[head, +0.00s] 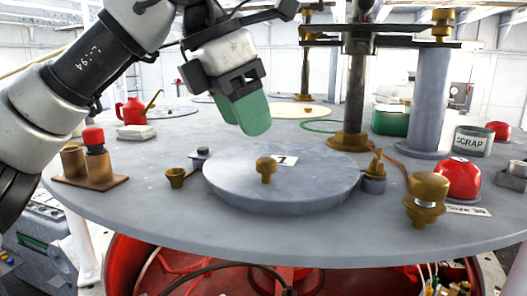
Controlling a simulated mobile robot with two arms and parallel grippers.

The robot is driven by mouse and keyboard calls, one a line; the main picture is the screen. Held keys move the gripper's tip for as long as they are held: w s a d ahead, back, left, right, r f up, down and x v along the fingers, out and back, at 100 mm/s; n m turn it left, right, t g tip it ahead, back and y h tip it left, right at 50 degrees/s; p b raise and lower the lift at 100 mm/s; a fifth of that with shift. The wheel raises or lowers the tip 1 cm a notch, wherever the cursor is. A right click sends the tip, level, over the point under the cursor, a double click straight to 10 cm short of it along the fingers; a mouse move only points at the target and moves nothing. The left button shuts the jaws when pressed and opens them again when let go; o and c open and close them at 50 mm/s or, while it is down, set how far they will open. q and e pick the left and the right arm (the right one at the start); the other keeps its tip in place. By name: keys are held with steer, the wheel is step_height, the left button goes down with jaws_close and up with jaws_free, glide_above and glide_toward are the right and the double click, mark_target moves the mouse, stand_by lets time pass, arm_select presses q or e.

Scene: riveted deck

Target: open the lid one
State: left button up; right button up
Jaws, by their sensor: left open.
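The lid marked 1 (310,188) is a round grey metal disc lying flat on the deck near its front edge. A brass knob (266,168) stands up from it, left of its middle, beside the white label with the 1 (284,160). The lid looks closed. My left gripper (248,112), with green fingers, is above and behind the lid in the picture, apart from the knob, and holds nothing that I can see. Its fingers overlap in this view. My right gripper is not in view.
A brass post (425,200) and red dome (458,180) stand right of the lid. A brass cup (176,178) and a brass block with a red-capped post (94,140) stand left. A tall dark column (356,90) rises behind. A SCRAP can (472,142) is at right.

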mark_target(267, 159)
arm_select(q)
steer(key=x, duration=0.3)
steer(key=shift+w+d+f, duration=0.2)
steer(key=shift+w+f, duration=0.05)
steer(key=shift+f, duration=0.05)
steer(key=x, duration=0.1)
steer(key=p+x, duration=0.1)
steer(key=x, duration=0.1)
steer(key=shift+w+d, duration=0.15)
steer(key=shift+w, duration=0.2)
steer(key=shift+s+f, duration=0.2)
steer(key=shift+w, duration=0.1)
steer(key=shift+c, duration=1.1)
jaws_close()
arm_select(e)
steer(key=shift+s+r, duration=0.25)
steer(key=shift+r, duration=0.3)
